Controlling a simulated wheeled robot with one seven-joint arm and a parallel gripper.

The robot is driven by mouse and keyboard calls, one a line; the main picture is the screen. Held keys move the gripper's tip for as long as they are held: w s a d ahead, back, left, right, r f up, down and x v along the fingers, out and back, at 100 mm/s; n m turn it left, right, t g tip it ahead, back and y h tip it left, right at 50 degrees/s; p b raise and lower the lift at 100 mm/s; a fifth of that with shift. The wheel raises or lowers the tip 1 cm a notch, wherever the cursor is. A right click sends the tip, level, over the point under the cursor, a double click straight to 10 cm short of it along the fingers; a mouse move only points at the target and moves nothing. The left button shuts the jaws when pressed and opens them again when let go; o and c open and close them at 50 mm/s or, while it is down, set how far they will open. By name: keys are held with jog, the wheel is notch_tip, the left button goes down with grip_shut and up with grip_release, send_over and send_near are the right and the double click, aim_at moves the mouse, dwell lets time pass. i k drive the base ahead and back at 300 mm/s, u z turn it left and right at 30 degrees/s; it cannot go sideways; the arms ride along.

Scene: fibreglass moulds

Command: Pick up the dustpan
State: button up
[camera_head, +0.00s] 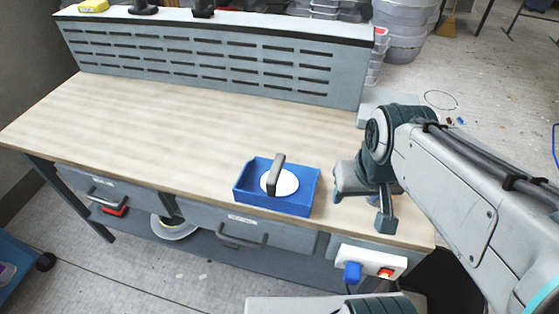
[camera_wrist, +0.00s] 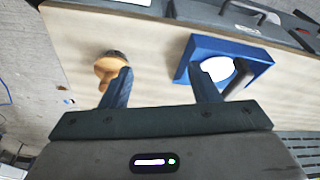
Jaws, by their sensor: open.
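A blue, low-walled, pan-like tray (camera_head: 290,206) sits near the front edge of the workbench. A white disc (camera_head: 288,184) and a dark grey handle (camera_head: 277,176) show in it. This is the only dustpan-like thing I see, but I cannot tell if the disc and handle are separate from it. It also shows in the wrist view (camera_wrist: 257,69), beyond my right-hand finger. My gripper (camera_head: 364,205) is open and empty, pointing down at the bench, to the right of the tray. In the wrist view my gripper (camera_wrist: 160,80) has bare bench between its fingers.
A round wooden thing with a dark end (camera_wrist: 107,70), perhaps a brush, is beside the left finger in the wrist view. A slotted grey panel (camera_head: 215,60) runs along the bench's back. A power strip (camera_head: 370,260) hangs at the front. The bench's left side (camera_head: 130,120) is clear.

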aim_at(280, 172)
jog(key=z, duration=0.45)
jog(key=k, duration=1.15)
jog(key=u, duration=0.75)
jog(key=i, duration=1.15)
jog(key=u, duration=0.3)
